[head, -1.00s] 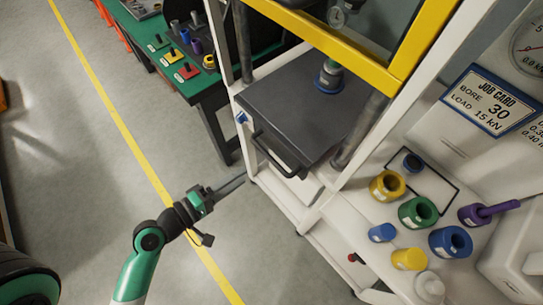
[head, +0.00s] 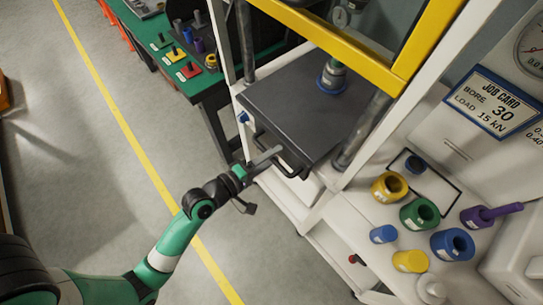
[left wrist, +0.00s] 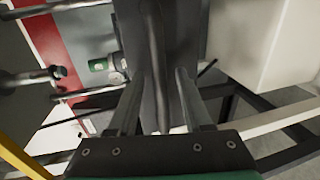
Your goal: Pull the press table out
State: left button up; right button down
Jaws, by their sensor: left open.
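The press table (head: 285,105) is a dark grey slab in the white press frame, with a dark bar handle (head: 290,173) on its front edge. My left gripper (head: 273,154) is at the handle, with its fingers reaching over the bar. In the left wrist view the handle (left wrist: 163,65) runs between the two open fingers (left wrist: 158,105), with the dark table front behind it. The fingers do not look closed on the bar. A grey and green fitting with a blue ring (head: 332,78) stands on the table's rear part. My right gripper is out of view.
A yellow guard frame (head: 340,42) crosses above the table. A green bench with coloured parts (head: 188,70) stands at the back left. A white shelf at right holds several coloured rings, including a green one (head: 420,213).

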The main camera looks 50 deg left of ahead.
pick_arm(q)
grip_shut()
dwell(1.4)
